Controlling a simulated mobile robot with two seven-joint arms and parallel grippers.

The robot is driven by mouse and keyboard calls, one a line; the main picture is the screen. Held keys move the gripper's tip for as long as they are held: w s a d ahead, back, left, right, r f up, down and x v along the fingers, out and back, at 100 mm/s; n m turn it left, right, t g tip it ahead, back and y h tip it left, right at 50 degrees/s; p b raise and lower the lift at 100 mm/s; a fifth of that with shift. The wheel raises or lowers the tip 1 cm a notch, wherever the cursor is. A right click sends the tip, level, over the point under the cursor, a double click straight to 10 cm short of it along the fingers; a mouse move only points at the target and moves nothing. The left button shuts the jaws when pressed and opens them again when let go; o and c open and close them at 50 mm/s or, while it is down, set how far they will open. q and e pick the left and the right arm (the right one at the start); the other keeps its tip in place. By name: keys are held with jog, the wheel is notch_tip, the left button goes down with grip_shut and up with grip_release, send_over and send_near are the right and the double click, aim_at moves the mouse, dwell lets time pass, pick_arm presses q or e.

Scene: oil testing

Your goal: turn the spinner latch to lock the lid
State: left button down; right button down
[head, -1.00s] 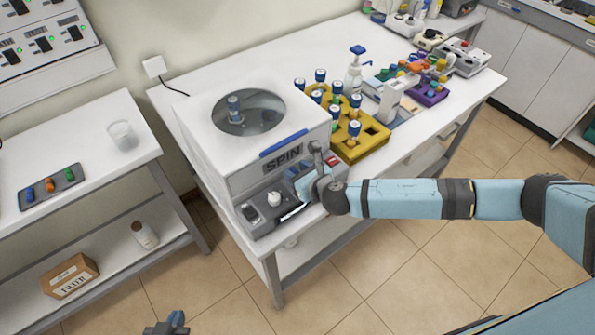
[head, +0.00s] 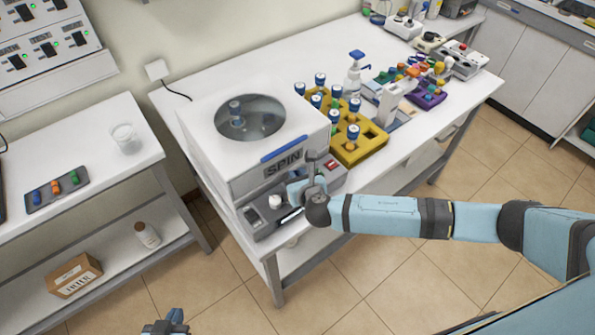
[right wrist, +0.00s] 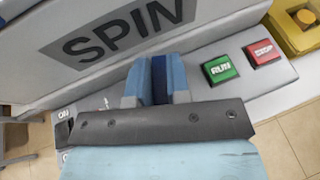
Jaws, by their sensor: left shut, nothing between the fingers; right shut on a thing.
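The white spinner (head: 205,155) stands on the left end of the bench with its lid down. The lid has a round dark window (head: 250,117) and a blue front handle (head: 284,148). My right gripper (head: 295,188) is at the spinner's front panel, below the SPIN label. In the right wrist view its fingers (right wrist: 157,80) are shut on a dark blue piece, the spinner latch (right wrist: 159,78). My gripper hides most of the latch, so its angle cannot be told. My left gripper (head: 170,325) is shut and empty, low at the bottom edge, away from the spinner.
The green RUN button (right wrist: 221,69) and red STOP button (right wrist: 262,52) lie right of my fingers. A white knob (head: 275,200) is to the left on the panel. A yellow rack (head: 368,145) with several blue-capped vials stands right of the spinner.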

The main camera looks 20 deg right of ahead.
jog(key=shift+a+r+m+h+p, duration=0.15)
jog(key=shift+m+h+p, duration=0.25)
jog(key=shift+m+h, duration=1.1)
jog(key=shift+h, duration=0.3)
jog(key=shift+m+g+h, duration=0.5)
jog(key=shift+m+h, duration=0.6)
jog(key=shift+h, duration=0.1)
jog(key=shift+m+g+h, duration=0.3)
jog(key=shift+m+h, duration=0.7)
jog(key=shift+h, duration=0.1)
jog(key=c, duration=1.1)
grip_release()
